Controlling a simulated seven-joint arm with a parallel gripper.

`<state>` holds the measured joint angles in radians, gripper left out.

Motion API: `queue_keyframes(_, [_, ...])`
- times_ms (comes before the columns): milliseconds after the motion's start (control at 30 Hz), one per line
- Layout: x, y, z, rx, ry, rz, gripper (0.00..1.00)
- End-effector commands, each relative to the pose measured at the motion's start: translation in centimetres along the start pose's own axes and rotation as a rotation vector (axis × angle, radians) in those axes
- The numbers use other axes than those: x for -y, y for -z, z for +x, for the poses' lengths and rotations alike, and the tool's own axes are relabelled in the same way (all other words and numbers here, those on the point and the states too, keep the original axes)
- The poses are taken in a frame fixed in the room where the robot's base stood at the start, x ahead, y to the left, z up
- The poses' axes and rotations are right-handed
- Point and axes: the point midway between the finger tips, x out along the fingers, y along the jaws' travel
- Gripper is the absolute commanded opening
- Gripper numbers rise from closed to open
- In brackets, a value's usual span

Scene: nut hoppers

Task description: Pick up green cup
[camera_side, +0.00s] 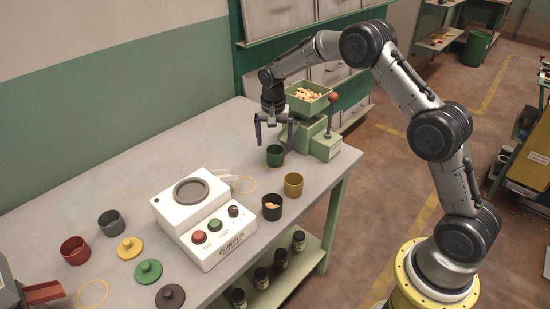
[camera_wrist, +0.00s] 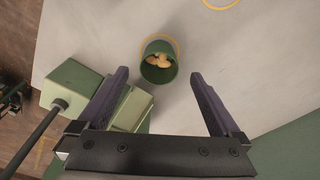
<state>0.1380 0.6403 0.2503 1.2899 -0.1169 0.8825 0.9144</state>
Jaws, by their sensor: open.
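The green cup (camera_side: 275,156) stands upright on the grey table in front of the green hopper (camera_side: 310,110). The wrist view shows nuts inside the green cup (camera_wrist: 159,73). My gripper (camera_side: 273,144) is open and points down, above and just behind the cup in the side view. In the wrist view my gripper (camera_wrist: 160,85) has its fingers spread wide, with the cup between and slightly beyond the fingertips. Nothing is held.
The hopper's lever (camera_side: 332,115) stands close to the right of my gripper. A yellow cup (camera_side: 293,185) and a black cup with nuts (camera_side: 272,208) stand nearer the front edge. A white scale (camera_side: 205,217) sits to the left. The table behind the scale is clear.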

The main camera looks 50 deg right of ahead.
Motion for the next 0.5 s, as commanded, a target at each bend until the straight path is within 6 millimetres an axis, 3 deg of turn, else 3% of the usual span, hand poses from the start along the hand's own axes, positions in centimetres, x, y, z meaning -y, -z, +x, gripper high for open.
queue_keyframes(300, [-0.1, 0.2, 4.3, 0.001, -0.002, -0.001, 1.0])
queue_keyframes(500, [-0.1, 0.2, 4.8, 0.001, -0.001, 0.0, 1.0])
